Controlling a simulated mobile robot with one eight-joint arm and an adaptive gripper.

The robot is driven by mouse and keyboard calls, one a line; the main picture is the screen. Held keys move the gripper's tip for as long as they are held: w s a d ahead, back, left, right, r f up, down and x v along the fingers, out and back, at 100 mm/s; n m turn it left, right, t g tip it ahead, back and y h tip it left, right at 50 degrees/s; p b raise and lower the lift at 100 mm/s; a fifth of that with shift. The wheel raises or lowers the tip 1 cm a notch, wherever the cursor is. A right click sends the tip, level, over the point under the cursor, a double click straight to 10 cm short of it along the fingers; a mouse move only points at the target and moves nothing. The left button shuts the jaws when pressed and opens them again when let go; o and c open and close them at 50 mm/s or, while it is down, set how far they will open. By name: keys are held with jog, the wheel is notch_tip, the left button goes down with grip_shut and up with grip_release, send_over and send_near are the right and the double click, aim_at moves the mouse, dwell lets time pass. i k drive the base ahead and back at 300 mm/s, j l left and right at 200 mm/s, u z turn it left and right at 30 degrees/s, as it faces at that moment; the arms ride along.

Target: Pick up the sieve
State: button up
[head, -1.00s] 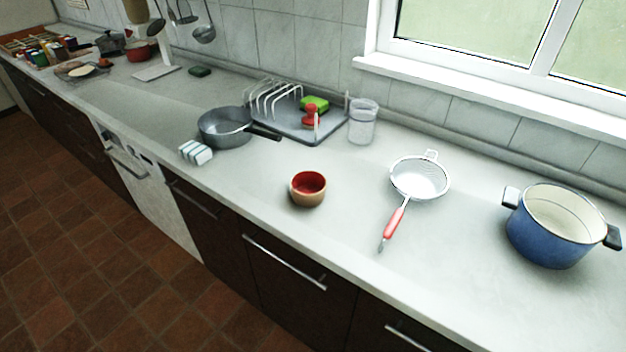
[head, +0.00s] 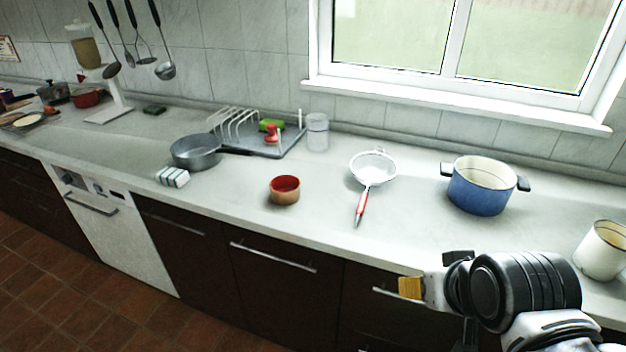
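The sieve (head: 373,168) lies on the pale counter (head: 325,222), its white mesh bowl toward the wall and its red handle (head: 361,203) pointing to the counter's front edge. My gripper (head: 410,287) is at the lower right, in front of the cabinet fronts, to the right of and nearer than the sieve, apart from it. An orange-yellow finger pad shows at its tip. The other finger is not clear, so I cannot tell how far it is open.
A red-lined bowl (head: 284,190) stands left of the sieve and a blue pot (head: 481,186) right of it. A cream enamel vessel (head: 602,250) is at far right. A grey pan (head: 196,152), dish rack (head: 262,137) and glass jar (head: 317,132) stand further left. Counter around the handle is clear.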

aim_at(374, 170)
jog(key=i+j, duration=0.2)
jog(key=j, duration=0.15)
jog(key=i+j+z, duration=0.1)
jog(key=i+j, duration=0.15)
jog(key=j, duration=0.15)
jog(key=i+j, duration=0.2)
jog(key=j, duration=0.15)
jog(key=i+j+z, duration=0.1)
jog(key=j, duration=0.3)
jog(key=i+j, duration=0.25)
jog(key=j, duration=0.15)
jog(key=z, duration=0.05)
